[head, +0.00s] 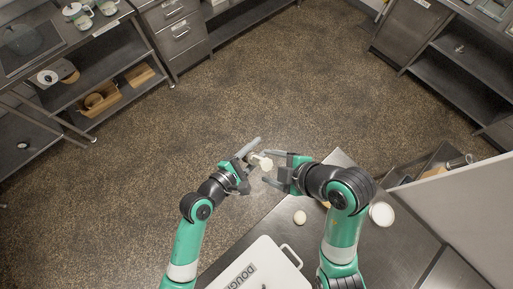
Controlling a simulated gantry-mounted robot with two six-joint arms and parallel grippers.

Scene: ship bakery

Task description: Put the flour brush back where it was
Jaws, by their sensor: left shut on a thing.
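A small pale thing with a rounded white end (266,164), which looks like the flour brush, is held above the floor beyond the steel table's corner. My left gripper (250,163) is shut on it. My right gripper (272,169) faces it from the right with its fingers apart, close to the rounded end. I cannot tell whether they touch. No clearly marked place for the brush shows.
The steel table (400,245) carries a white tub marked DOUGH (222,283), a pale ball (300,217) and a round white dish (382,213). A light panel (455,205) stands at the right. Shelving (110,60) lines the back left; the floor between is clear.

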